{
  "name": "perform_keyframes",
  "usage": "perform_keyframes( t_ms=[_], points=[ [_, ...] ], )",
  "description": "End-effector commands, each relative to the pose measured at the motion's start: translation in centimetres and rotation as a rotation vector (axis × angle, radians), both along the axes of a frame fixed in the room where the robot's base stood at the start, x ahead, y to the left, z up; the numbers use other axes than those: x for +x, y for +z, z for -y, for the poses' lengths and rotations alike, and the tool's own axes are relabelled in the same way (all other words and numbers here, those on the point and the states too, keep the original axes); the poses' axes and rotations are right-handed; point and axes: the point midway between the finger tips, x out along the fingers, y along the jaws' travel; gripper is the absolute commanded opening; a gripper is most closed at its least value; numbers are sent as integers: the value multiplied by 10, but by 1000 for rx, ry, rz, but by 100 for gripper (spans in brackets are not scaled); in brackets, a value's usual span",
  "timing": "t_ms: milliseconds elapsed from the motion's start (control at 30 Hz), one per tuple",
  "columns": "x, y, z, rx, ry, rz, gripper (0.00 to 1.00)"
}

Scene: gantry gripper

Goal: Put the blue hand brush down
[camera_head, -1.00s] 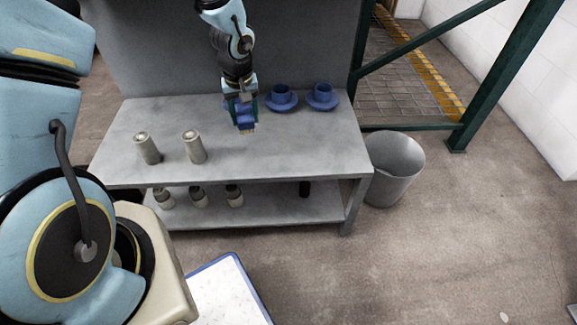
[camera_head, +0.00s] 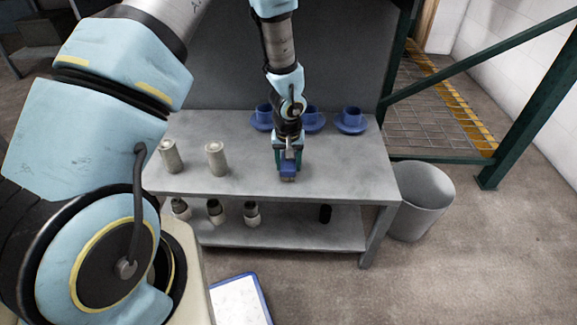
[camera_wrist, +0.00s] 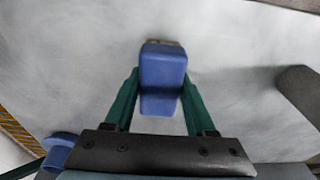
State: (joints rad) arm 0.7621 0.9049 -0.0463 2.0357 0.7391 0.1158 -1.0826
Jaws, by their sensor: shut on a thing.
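The blue hand brush (camera_head: 289,170) is in my gripper (camera_head: 288,160), over the front middle of the grey table's top (camera_head: 345,180). In the wrist view the brush (camera_wrist: 162,75) sits between the two green fingers of my gripper (camera_wrist: 160,95), which are shut on it. Its pale bristles show at its far end. I cannot tell whether the brush touches the tabletop or hangs just above it.
Blue cups on saucers (camera_head: 350,120) stand along the back of the table. Two grey canisters (camera_head: 216,160) stand at its left. More canisters (camera_head: 251,213) are on the lower shelf. A grey bin (camera_head: 422,200) stands at the right. The tabletop right of the brush is clear.

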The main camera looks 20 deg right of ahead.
Motion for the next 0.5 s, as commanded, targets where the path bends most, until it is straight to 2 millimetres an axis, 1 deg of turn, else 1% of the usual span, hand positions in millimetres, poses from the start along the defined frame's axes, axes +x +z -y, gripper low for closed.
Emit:
perform_keyframes(
  t_ms=[33, 267, 400, 433, 500],
  points=[
    [0, -5, 0, 2, -1, 0, 0],
    [1, -5, 0, 0, 1, 1, 0],
    [0, -10, 0, 1, 1, 0, 0],
    [1, -9, 0, 1, 1, 0, 58],
    [0, -8, 0, 1, 1, 0, 66]
  ],
)
